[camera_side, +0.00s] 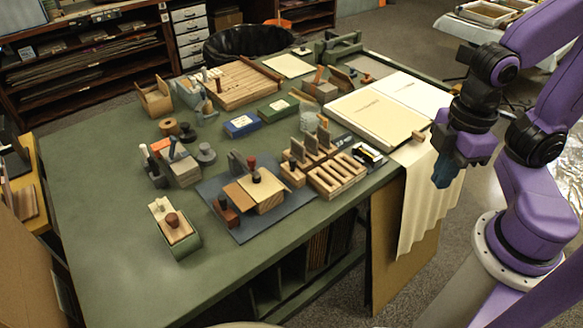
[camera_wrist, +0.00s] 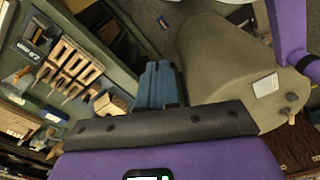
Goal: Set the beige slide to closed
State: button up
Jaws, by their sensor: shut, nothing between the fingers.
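My gripper (camera_side: 443,180) is shut and empty, its blue fingers pointing down off the table's right edge, far from the small fittings. In the wrist view the blue fingers (camera_wrist: 158,66) are together. At the table's front left, a green box (camera_side: 187,247) has a beige piece (camera_side: 159,207) at its far end and a wooden part with a round brown knob (camera_side: 172,220). On a blue mat, a beige panel (camera_side: 267,185) with a dark knob lies on a wooden block. I cannot tell for certain which of these is the beige slide, or its position.
The green table (camera_side: 100,235) is bare at its front left. A slotted wooden rack (camera_side: 337,177) stands right of the blue mat (camera_side: 290,212). Blocks and small tools crowd the middle.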

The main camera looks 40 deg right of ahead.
jog(key=o, duration=0.5)
jog(key=shift+w+a, duration=0.1)
jog(key=shift+o, duration=1.2)
jog(key=w+a+r+m, duration=0.1)
jog(key=w+a, duration=0.3)
jog(key=w, duration=0.4)
jog(key=shift+a+r+m, duration=0.15)
jog(key=shift+m, duration=0.25)
jog(key=m, duration=0.5)
send_over(293, 159)
notch_tip(293, 159, down, 4)
jog(key=shift+h, duration=0.3)
notch_tip(293, 159, down, 17)
jog(key=shift+r, duration=0.1)
jog(key=shift+c, duration=0.4)
